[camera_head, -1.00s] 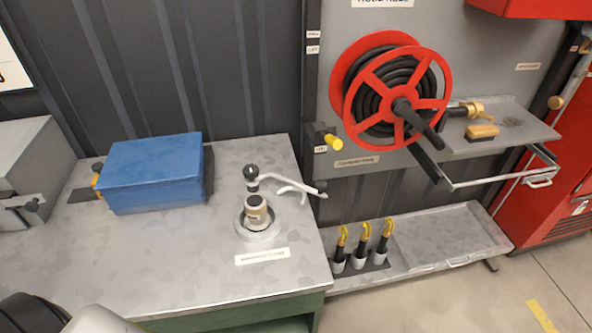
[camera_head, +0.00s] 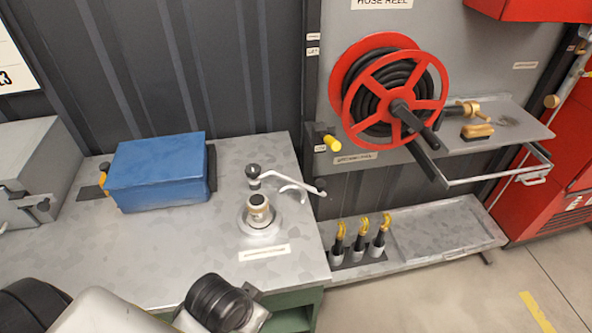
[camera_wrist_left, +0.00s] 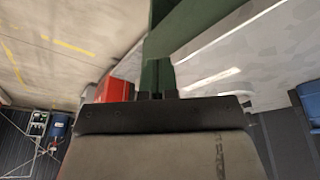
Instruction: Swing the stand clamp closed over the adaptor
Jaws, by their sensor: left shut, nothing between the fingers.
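The stand (camera_head: 262,220) is a round grey base on the metal worktop. The adaptor (camera_head: 257,203), a pale cylinder with a dark top, sits upright in it. The stand clamp (camera_head: 288,181) is a light curved arm beside a black knob; it points right, away from the adaptor, and looks open. My left arm comes in at the bottom of the head view, in front of the worktop and well short of the stand. My left gripper (camera_wrist_left: 157,97) shows in the left wrist view as short dark fingers, shut and empty. My right gripper is not in view.
A blue box (camera_head: 155,172) stands left of the stand, with a grey case (camera_head: 35,165) further left. A red hose reel (camera_head: 395,97) hangs on the wall panel at right. Several yellow-hooked tools (camera_head: 362,240) stand on the low shelf. The worktop's front is clear.

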